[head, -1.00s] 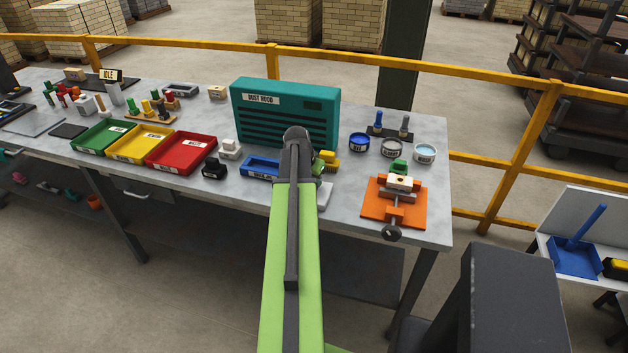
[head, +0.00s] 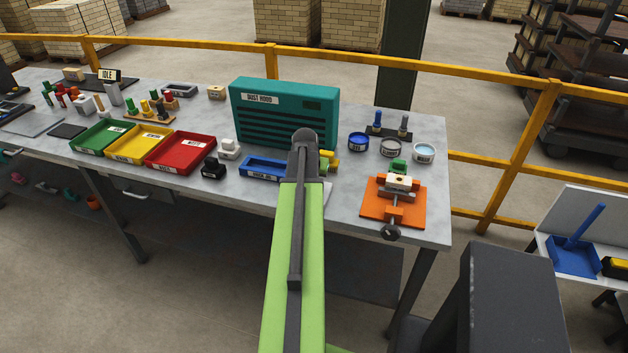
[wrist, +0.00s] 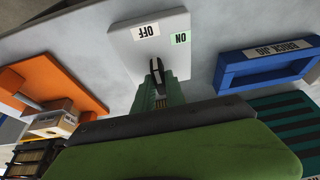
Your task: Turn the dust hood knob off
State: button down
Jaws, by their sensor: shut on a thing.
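The teal dust hood (head: 285,112) stands at the back of the bench. In the wrist view a pale switch plate (wrist: 124,42) carries a white OFF label (wrist: 147,31) and a green-tinted ON label (wrist: 181,38). My gripper (wrist: 157,70) is at the plate's edge nearest my arm, its dark fingertips close together and shut on the knob. The knob is mostly hidden between the fingers, so its pointing direction cannot be told. In the head view my arm hides the gripper and most of the plate.
A blue brick jig tray (wrist: 262,62) lies to one side of the plate and an orange vise base (wrist: 65,82) to the other. The red tray (head: 180,153) and several round tins, one blue (head: 358,142), are farther off. A yellow rail (head: 450,78) runs behind the bench.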

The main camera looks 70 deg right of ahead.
jog(key=c, duration=1.4)
grip_release()
jog(key=shift+r, duration=0.1)
jog(key=p+v, duration=1.6)
jog(key=v, duration=0.1)
jog(key=shift+r, duration=0.2)
